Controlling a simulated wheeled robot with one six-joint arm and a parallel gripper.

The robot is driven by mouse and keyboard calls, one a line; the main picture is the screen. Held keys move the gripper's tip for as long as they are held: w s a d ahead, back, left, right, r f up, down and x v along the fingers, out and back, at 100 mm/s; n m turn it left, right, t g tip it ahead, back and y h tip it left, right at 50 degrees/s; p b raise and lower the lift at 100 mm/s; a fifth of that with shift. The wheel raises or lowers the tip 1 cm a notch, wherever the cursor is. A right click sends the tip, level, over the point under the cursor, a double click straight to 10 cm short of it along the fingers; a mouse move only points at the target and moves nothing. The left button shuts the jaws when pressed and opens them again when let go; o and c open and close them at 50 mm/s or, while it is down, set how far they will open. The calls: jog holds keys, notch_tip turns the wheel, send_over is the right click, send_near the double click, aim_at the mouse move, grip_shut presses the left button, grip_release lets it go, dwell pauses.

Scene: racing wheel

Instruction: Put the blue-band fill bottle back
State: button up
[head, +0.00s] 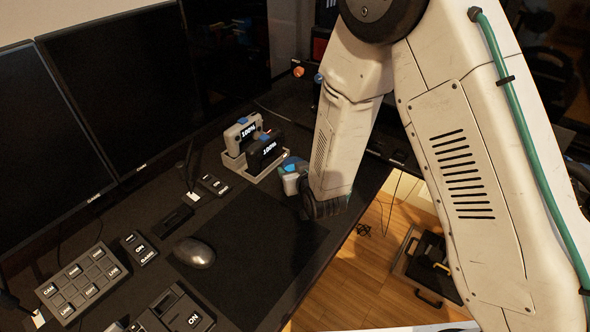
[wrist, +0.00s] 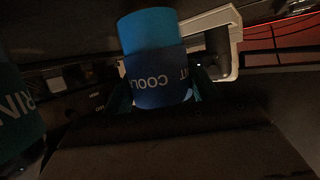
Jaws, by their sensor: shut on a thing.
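The blue-band fill bottle (wrist: 150,38) shows in the wrist view with a bright blue upper part and a darker blue band lettered "COOL", upside down in the picture. My gripper (wrist: 162,92) is shut on it, with a teal finger on each side of the band. A pale bracket-like frame (wrist: 228,45) stands just right of the bottle; I cannot tell whether they touch.
A dark teal cylinder lettered "RIN" (wrist: 18,118) is at the wrist view's left edge. In the head view, a grey dock (head: 236,163) with "100%" units stands beside my wrist. A mouse (head: 194,252), button box (head: 82,284) and monitors (head: 118,82) are left.

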jog(key=shift+f, duration=0.4)
jog(key=shift+f, duration=0.1)
jog(key=o, duration=1.2)
jog(key=shift+c, duration=0.2)
